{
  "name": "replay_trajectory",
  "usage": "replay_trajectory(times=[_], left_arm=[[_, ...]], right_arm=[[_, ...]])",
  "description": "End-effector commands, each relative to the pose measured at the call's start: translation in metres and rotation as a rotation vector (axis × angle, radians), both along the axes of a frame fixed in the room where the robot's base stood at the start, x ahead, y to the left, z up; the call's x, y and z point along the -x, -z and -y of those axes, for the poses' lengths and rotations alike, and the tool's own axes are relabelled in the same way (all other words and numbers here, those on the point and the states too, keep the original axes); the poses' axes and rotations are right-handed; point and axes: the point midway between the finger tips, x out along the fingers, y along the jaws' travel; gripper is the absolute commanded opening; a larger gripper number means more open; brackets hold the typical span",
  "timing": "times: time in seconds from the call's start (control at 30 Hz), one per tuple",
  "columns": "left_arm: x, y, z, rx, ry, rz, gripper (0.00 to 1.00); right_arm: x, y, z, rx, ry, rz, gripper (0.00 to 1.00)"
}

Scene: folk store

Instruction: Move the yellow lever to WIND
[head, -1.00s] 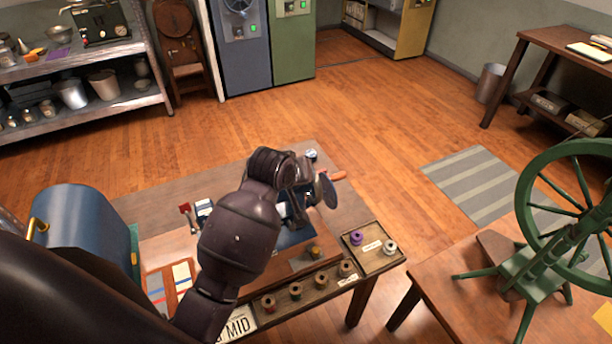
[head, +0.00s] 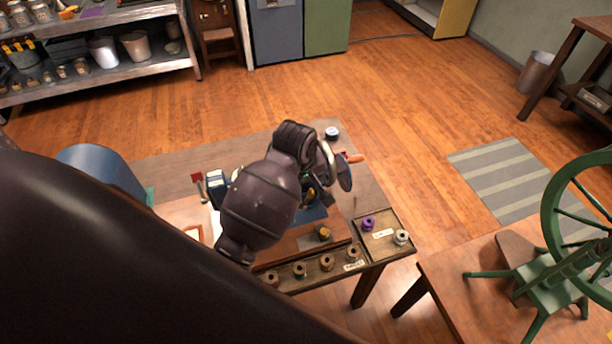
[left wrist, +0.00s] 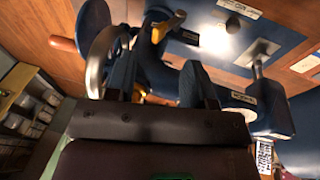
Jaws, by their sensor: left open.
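A blue machine (left wrist: 155,72) with a handwheel (left wrist: 104,58) and a wooden crank handle (left wrist: 63,44) fills much of the left wrist view. A yellow lever-like part (left wrist: 162,31) sticks up from it, beyond my fingers. In the head view a small yellow bit (head: 311,192) shows beside my wrist, next to the handwheel (head: 343,172). My left gripper (left wrist: 160,78) is open, with its two dark fingers apart and facing the machine. I see nothing held between them. My left wrist hides most of the machine in the head view. I cannot read a WIND mark.
A wooden tray (head: 362,262) with several spools lies along the table's front edge. A red-topped lever (head: 197,180) stands left of my wrist. A green spinning wheel (head: 560,255) stands on another table at right. Open floor lies behind the table.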

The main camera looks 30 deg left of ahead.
Motion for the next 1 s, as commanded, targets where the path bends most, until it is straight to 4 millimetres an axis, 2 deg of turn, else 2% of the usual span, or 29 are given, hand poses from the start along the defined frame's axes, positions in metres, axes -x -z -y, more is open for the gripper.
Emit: replay_trajectory(times=[0.9,1.0], left_arm=[[-0.015,0.058,0.001,0.0,0.001,-0.001,0.49],[-0.015,0.058,0.001,0.0,0.001,0.001,0.49]], right_arm=[[0.002,0.002,0.001,0.002,0.001,-0.005,0.23],[0.002,0.002,0.001,0.002,0.002,-0.006,0.23]])
